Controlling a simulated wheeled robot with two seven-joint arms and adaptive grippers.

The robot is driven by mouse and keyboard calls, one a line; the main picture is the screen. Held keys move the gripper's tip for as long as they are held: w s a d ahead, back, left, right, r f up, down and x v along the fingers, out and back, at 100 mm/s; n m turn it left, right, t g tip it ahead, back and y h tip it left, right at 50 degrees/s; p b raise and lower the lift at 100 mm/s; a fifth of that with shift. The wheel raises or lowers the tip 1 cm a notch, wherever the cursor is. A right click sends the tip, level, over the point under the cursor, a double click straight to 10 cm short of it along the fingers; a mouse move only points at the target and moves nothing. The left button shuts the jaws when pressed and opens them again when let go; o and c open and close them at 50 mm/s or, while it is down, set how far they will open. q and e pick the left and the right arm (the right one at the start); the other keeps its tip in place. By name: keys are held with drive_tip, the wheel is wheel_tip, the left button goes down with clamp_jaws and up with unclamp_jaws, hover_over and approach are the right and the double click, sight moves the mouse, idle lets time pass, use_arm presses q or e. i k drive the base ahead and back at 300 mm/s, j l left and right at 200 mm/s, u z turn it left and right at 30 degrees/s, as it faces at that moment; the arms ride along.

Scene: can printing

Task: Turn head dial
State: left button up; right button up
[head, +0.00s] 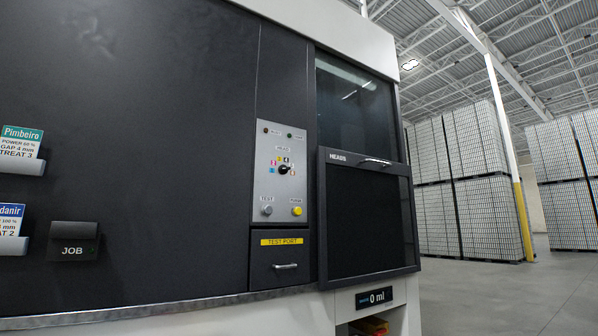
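The head dial (284,169) is a small black knob on a grey control panel (268,187) at the centre of the head view. Small coloured marks surround its upper side; its exact pointing is too small to tell. Below it on the panel are a grey knob (266,210) at left and a yellow knob (297,211) at right. Two small lamps, one reddish and one green, sit at the panel's top. Neither of my grippers shows in this view.
Right of the panel is a dark windowed door marked HEADS (367,225) with a handle. A TEST PORT drawer (280,262) lies below the panel. A JOB holder (73,242) and card holders protrude at left. Can pallets (485,190) stand behind open floor at right.

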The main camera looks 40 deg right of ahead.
sight(283, 169)
drive_tip(key=l, duration=1.1)
drive_tip(key=i+l, duration=0.1)
drive_tip(key=l, duration=1)
drive_tip(key=i+l, duration=0.1)
drive_tip(key=l, duration=1)
